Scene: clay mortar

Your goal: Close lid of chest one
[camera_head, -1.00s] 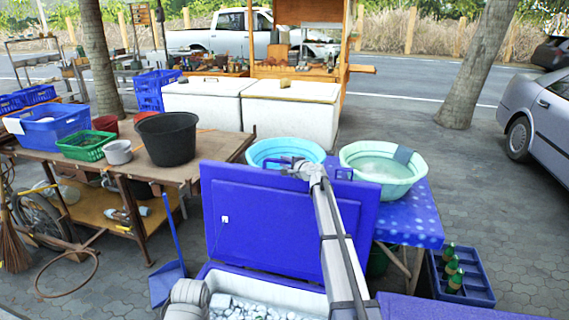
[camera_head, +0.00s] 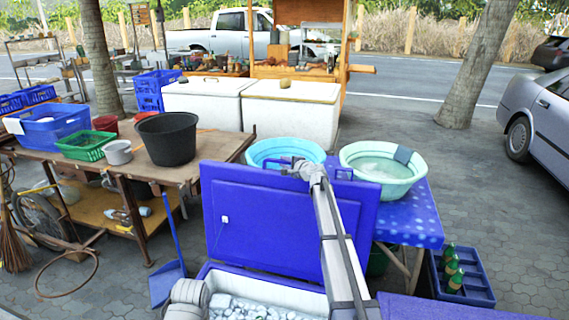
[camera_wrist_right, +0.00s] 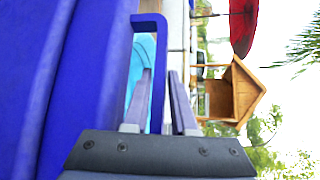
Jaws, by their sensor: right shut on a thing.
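The blue chest (camera_head: 207,270) stands at the bottom centre of the head view, its white-lined inside showing white ice-like pieces (camera_head: 262,312). Its blue lid (camera_head: 262,222) stands open, raised nearly upright at the back. My right arm reaches over the chest, and my right gripper (camera_head: 303,168) is at the lid's top edge. In the right wrist view my right gripper (camera_wrist_right: 158,105) is shut on a blue loop handle (camera_wrist_right: 160,45) on the lid (camera_wrist_right: 85,80). My left gripper is not in view.
A light-blue basin (camera_head: 262,152) and a pale green basin (camera_head: 375,186) sit on a dotted table (camera_head: 425,215) behind the lid. A wooden table (camera_head: 215,152) stands left, with a dustpan (camera_head: 167,285) beside it. A bottle crate (camera_head: 482,292) and another blue surface (camera_head: 450,308) are right.

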